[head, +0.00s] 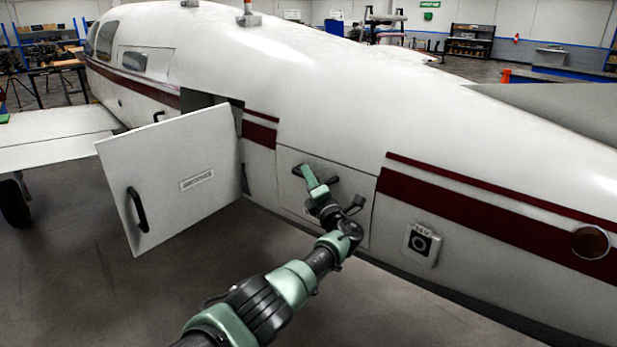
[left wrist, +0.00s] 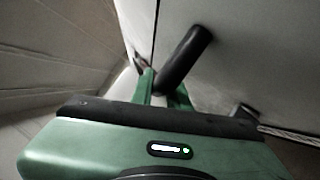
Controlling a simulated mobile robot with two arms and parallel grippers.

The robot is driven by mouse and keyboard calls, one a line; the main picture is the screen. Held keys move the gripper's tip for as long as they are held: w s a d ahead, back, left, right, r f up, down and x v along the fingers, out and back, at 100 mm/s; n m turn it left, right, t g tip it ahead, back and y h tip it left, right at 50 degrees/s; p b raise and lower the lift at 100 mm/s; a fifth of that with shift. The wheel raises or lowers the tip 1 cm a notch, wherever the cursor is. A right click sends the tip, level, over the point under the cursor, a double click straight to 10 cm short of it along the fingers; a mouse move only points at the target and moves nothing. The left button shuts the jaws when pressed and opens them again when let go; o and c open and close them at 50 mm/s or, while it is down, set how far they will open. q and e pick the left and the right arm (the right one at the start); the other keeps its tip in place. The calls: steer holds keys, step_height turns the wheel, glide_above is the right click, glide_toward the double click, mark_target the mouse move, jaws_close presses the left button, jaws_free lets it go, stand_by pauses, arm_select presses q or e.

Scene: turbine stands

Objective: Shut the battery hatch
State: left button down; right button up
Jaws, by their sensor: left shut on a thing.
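A white hatch panel (head: 350,225) sits in the aircraft's side and looks about flush with the skin around it. I cannot read a label on it, so I cannot tell for sure that it is the battery hatch. My left gripper (head: 304,173) is at the upper part of this panel, shut on its black handle (head: 329,181). In the left wrist view the black handle (left wrist: 186,58) passes between the green fingers of the gripper (left wrist: 163,92). A dark seam runs beside the handle there. My arm hides part of the panel. My right gripper is not in view.
A larger white door (head: 185,215) with a black handle and an unreadable label stands open to the left. A small square socket (head: 421,244) is on the fuselage (head: 330,90) to the right. A wing (head: 50,140) is at far left. The floor in front is clear.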

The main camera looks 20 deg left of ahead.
arm_select(q)
steer(key=c, duration=1.4)
jaws_free()
steer(key=shift+d+f, duration=0.1)
steer(key=shift+f, duration=0.1)
steer(key=shift+o, duration=0.2)
steer(key=shift+w, duration=0.1)
steer(key=shift+r, duration=0.1)
steer(key=shift+s+d, duration=0.25)
steer(key=p+v, duration=0.1)
steer(key=v, duration=0.6)
